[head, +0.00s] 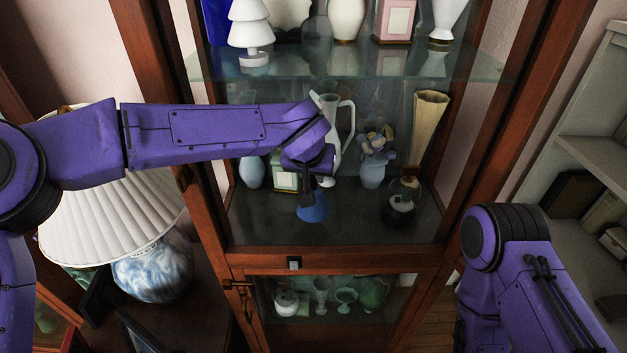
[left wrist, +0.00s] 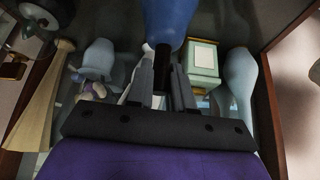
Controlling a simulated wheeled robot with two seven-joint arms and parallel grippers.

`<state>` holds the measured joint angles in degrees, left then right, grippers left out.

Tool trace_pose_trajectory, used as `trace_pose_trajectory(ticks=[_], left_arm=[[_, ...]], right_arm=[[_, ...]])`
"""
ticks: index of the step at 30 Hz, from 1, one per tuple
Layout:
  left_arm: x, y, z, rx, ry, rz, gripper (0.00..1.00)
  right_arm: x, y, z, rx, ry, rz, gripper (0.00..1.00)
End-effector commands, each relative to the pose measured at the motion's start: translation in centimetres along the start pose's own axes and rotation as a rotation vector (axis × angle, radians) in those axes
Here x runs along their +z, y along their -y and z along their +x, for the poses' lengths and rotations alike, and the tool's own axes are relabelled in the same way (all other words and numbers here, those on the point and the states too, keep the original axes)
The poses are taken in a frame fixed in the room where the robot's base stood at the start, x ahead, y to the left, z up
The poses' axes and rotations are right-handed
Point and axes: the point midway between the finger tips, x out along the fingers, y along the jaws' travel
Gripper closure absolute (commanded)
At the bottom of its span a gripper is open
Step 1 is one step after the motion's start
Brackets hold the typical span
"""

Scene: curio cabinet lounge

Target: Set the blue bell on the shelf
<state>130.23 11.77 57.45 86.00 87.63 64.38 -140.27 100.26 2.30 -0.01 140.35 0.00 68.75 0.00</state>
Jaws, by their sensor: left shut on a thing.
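The blue bell (head: 313,209) is inside the cabinet, low over the dark lower shelf (head: 270,218), mouth downward. I cannot tell whether its rim touches the shelf. My left gripper (head: 312,190) reaches in from the left and is shut on the bell's dark handle from above. In the left wrist view the blue bell (left wrist: 171,22) shows at the top, with its dark handle between the fingers of my left gripper (left wrist: 163,72). My right gripper is out of view; only part of my right arm shows at the lower right.
Behind the bell stand a white pitcher (head: 345,125), a pale blue vase (head: 252,170), a flower vase (head: 373,172) and a tall tan vase (head: 428,125). A dark-based glass piece (head: 402,205) stands right. The glass shelf (head: 350,66) is above; a lamp (head: 115,225) stands left.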

Motion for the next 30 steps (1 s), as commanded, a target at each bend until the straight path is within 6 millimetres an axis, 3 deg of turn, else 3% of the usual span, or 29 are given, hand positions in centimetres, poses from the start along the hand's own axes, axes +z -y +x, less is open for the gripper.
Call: trace_pose_trajectory(ticks=[5, 9, 16, 17, 19, 30], left_arm=[[-0.4, 0.4, 2.3, -0.002, 0.001, -0.004, 1.00], [0.9, 0.4, 4.2, -0.002, 0.000, 0.000, 1.00], [1.3, 0.4, 4.8, -0.001, -0.002, -0.004, 1.00], [1.3, 0.4, 4.9, -0.001, -0.001, -0.004, 0.76], [1.3, 0.4, 4.9, -0.001, -0.001, -0.004, 0.53], [1.2, 0.4, 4.1, -0.001, -0.003, -0.003, 0.53]], right_arm=[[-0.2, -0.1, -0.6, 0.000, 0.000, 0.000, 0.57], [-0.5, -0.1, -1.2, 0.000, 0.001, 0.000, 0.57], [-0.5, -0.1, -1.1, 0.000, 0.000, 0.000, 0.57], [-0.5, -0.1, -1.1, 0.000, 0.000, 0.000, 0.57], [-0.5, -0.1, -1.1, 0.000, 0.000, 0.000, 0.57], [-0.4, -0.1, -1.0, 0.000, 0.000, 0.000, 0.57]])
